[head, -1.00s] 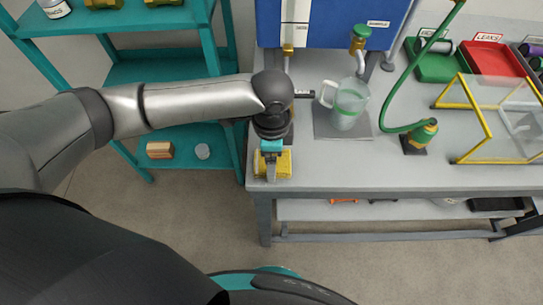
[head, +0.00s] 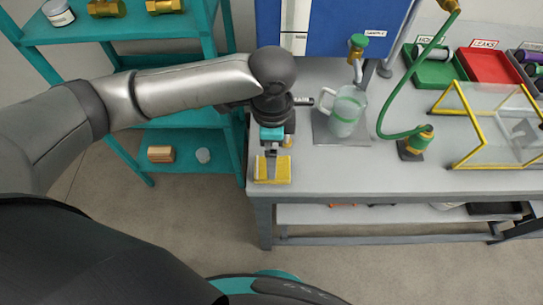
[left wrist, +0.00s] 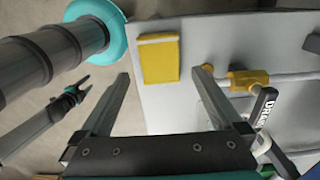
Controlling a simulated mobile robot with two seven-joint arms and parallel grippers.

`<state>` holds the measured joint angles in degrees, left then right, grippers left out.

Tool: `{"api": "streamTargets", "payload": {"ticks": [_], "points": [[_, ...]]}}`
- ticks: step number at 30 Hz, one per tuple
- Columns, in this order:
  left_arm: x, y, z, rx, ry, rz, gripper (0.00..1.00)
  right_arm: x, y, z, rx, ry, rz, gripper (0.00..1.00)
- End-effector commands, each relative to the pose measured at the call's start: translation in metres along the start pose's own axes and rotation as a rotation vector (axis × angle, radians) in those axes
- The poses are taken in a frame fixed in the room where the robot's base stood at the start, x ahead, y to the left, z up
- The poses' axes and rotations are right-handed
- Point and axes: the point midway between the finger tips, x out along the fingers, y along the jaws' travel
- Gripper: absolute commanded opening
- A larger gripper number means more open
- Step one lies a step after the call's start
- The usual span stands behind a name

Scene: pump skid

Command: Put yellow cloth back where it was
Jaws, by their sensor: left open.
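The yellow cloth (head: 285,171) lies flat at the front left corner of the grey bench. It also shows in the left wrist view (left wrist: 159,62), with a pale strip along one edge. My left gripper (head: 271,175) is above the cloth in the head view and partly covers it. In the left wrist view my left gripper (left wrist: 161,72) is open, its fingers apart on either side of the cloth and nothing held. What looks like my right gripper (left wrist: 81,88) shows small at the left of the wrist view, away from the bench; its jaws are unclear.
A clear jug (head: 347,108) stands on a grey mat behind the cloth. A green hose with a brass fitting (head: 415,145) and a yellow-framed guard (head: 490,128) are to the right. A teal shelf (head: 180,140) stands left. The bench front between is clear.

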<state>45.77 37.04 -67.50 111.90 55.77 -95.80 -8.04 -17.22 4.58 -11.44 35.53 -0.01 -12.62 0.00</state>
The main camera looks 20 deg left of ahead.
Motion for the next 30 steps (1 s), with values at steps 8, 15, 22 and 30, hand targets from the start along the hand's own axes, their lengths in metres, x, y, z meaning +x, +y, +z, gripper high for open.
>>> {"api": "streamTargets", "payload": {"ticks": [8,15,22,30], "points": [[-0.05,-0.001,0.0,-0.001,0.0,-0.001,1.0,-0.013,0.0,-0.002,0.0,0.001,-0.001,0.5],[-0.06,0.0,0.0,0.0,-0.001,0.001,1.0,-0.014,0.0,-0.002,0.0,0.001,-0.001,0.5],[-0.059,0.0,0.0,-0.001,0.0,0.001,1.0,-0.014,0.0,-0.002,0.0,0.001,-0.001,0.5],[-0.059,0.001,-0.001,0.0,0.004,0.002,1.0,-0.014,0.0,-0.002,-0.001,0.001,-0.001,0.5]]}}
